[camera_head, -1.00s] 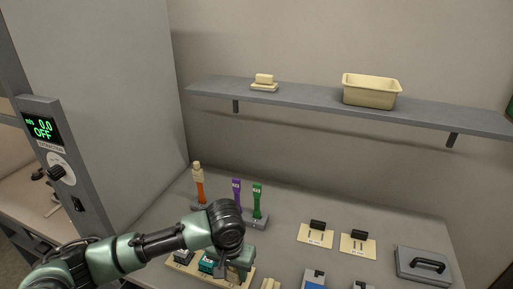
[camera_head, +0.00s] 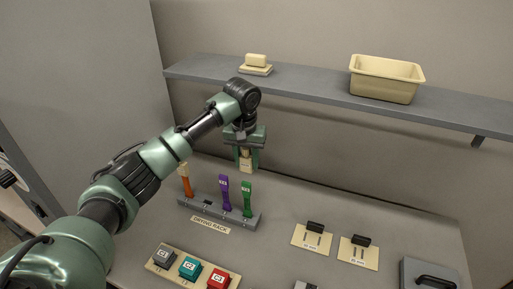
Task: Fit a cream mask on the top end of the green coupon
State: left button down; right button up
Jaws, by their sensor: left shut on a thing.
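The green coupon (camera_head: 247,198) stands upright in the grey drying rack (camera_head: 207,214), at its right end. My left gripper (camera_head: 246,163) points down, shut on a small cream mask (camera_head: 246,160). The mask is over the green coupon's top end in the picture; I cannot tell whether they touch. The purple coupon (camera_head: 225,190) stands to the left of the green one. The orange coupon (camera_head: 187,187) at the left end has a cream top. My right gripper is not in view.
A shelf (camera_head: 310,88) above holds a cream bin (camera_head: 386,80) and a small cream stack (camera_head: 256,64). Coloured blocks lie on a cream holder (camera_head: 158,265) in front of the rack. Two cream plates (camera_head: 312,238) with black handles lie to the right.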

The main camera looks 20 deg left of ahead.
aim_at(246, 171)
pick_arm(q)
jog(key=shift+w, duration=0.25)
jog(key=shift+s+r, duration=0.1)
jog(key=shift+s, duration=0.1)
jog(key=shift+s+f, duration=0.7)
jog(key=shift+w+f, duration=0.25)
jog(key=shift+f, duration=0.7)
jog(key=shift+w+f, duration=0.15)
jog(key=shift+f, duration=0.5)
jog(key=c, duration=1.7)
grip_release()
jog(key=c, duration=2.7)
grip_release()
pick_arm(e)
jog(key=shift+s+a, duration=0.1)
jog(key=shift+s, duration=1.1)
pick_arm(q)
jog(key=c, duration=2.2)
grip_release()
jog(key=shift+m, duration=0.3)
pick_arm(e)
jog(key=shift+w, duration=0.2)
